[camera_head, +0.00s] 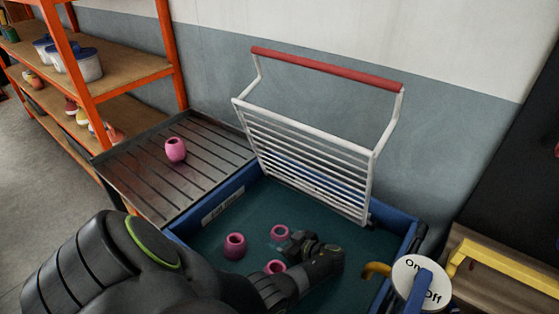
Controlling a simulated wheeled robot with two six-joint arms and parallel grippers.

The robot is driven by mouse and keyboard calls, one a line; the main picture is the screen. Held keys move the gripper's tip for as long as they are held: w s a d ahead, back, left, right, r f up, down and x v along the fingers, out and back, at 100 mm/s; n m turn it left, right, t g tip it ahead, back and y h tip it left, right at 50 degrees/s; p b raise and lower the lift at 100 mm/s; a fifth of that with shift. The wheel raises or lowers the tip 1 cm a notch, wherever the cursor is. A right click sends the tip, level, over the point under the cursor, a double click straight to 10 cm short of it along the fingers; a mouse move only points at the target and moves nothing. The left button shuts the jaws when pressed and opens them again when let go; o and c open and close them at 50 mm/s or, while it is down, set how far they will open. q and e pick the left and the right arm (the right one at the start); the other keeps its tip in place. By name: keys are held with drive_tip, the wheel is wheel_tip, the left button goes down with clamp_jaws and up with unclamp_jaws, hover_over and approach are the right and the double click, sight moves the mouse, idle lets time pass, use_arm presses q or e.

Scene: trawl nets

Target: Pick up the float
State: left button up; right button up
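The floats are small pink rings or barrels with an open hole. One float (175,153) stands on the slatted metal rack. Several more are in the blue tank (182,238): one float (235,250) at the left, one float (274,232) beside my gripper and one float (272,268) partly hidden behind my arm. My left gripper (290,243) reaches into the tank from the lower left, with its dark fingers close to the floats. I cannot tell whether the fingers are apart or touching a float. My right gripper is out of view.
A white barred gate with a red handle (325,68) stands raised at the tank's back edge. The slatted rack (135,175) adjoins the tank on the left. An On/Off sign (412,277) is at the right front. Orange shelving (85,100) stands at the left.

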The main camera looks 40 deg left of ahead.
use_arm(q)
drive_tip(key=c, duration=0.6)
drive_tip(key=shift+r, duration=0.1)
